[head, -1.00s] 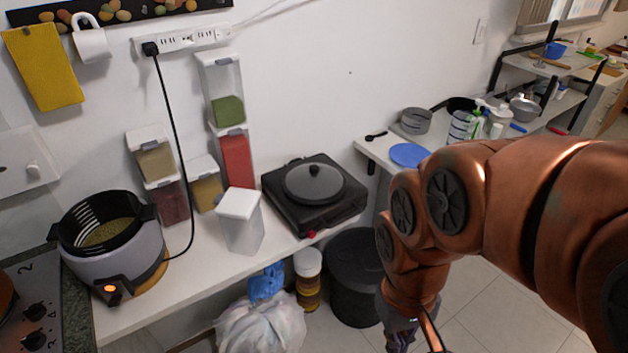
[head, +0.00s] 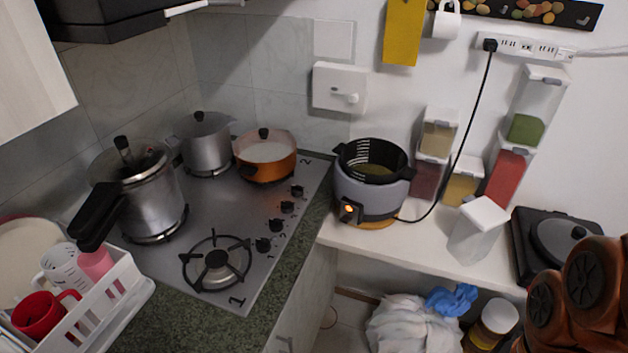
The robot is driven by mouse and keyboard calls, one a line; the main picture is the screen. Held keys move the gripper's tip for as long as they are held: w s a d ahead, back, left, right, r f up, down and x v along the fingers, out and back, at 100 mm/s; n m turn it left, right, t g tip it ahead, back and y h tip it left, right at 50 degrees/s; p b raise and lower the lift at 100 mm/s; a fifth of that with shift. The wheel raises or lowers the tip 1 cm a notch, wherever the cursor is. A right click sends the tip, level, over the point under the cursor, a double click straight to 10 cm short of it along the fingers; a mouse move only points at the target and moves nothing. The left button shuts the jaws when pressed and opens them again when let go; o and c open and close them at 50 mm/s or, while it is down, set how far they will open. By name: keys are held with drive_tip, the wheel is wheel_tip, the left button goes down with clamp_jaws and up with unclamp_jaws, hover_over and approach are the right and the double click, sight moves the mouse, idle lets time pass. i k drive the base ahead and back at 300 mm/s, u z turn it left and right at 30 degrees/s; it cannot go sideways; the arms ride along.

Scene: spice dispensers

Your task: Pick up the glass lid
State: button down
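A pale, glass-looking lid (head: 266,149) with a black knob sits on an orange-copper pot (head: 270,170) at the back right of the stove. A darker round lid (head: 562,238) with a knob rests on a black hot plate (head: 522,244) at the right; I cannot tell whether it is glass. Copper links of my arm show at the lower right, in front of the hot plate. My gripper is outside the picture, well away from the orange pot as far as the visible arm shows.
A steel pot (head: 207,150) and a pressure cooker (head: 150,195) stand on the stove (head: 213,220). A grey fryer (head: 368,195) and several spice dispensers (head: 478,232) stand on the white counter. A dish rack (head: 118,290) is at lower left. The front burner is empty.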

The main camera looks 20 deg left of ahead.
sight(555, 237)
drive_tip(key=z, duration=0.25)
drive_tip(key=k, duration=1.3)
drive_tip(key=z, duration=0.1)
drive_tip(key=i, duration=0.65)
drive_tip(key=z, duration=0.65)
drive_tip(key=i, duration=0.65)
drive_tip(key=u, duration=0.8)
drive_tip(key=i, duration=0.65)
drive_tip(key=u, duration=0.7)
